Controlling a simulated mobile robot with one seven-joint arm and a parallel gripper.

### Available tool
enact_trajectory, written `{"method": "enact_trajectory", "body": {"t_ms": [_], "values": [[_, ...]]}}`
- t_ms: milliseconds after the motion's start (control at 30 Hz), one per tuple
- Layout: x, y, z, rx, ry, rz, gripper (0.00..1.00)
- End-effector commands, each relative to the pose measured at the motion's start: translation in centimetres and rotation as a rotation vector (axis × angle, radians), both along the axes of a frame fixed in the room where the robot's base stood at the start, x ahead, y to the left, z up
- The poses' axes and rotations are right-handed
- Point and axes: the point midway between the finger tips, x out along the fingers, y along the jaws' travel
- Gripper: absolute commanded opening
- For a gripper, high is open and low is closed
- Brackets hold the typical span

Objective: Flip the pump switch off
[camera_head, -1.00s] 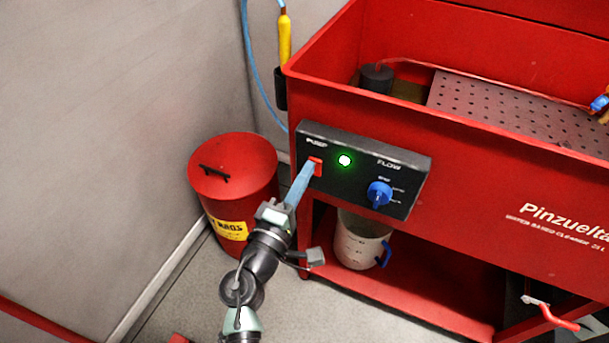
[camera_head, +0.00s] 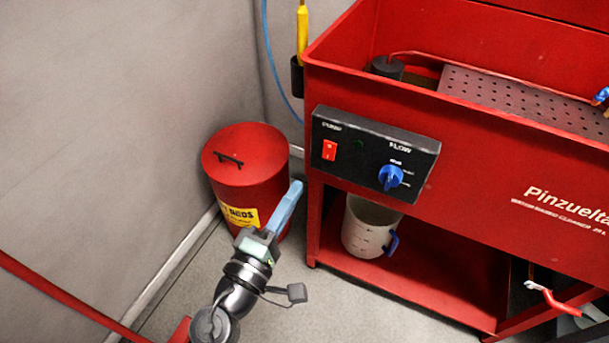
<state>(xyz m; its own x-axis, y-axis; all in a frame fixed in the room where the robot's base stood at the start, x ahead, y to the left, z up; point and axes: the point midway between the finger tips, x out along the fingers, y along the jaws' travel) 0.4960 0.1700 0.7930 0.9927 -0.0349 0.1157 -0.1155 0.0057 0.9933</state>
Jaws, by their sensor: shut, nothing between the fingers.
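The pump switch (camera_head: 330,150) is a red rocker at the left of the black control panel (camera_head: 376,152) on the front of the red parts washer. Nothing covers the switch. The indicator lamp (camera_head: 359,143) beside it is dark. A blue flow knob (camera_head: 390,177) is at the right of the panel. My gripper (camera_head: 297,187), with pale blue fingers, is shut and empty. It is below and left of the switch, apart from the panel, and in the picture its fingers overlap the edge of the red bin.
A red lidded bin (camera_head: 246,171) stands left of the washer (camera_head: 470,160). A white jug (camera_head: 367,228) with a blue handle stands on the lower shelf. A yellow-handled brush (camera_head: 302,38) and blue hose hang at the washer's left corner. Grey floor is open below.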

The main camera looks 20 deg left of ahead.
Motion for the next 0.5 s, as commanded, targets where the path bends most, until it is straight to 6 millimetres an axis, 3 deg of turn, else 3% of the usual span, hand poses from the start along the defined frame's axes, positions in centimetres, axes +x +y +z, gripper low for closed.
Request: {"method": "enact_trajectory", "body": {"t_ms": [200, 500], "values": [[-2.0, 0.1, 0.2, 0.0, 0.001, 0.0, 0.0], [-2.2, 0.1, 0.2, -0.001, 0.0, 0.0, 0.0]]}}
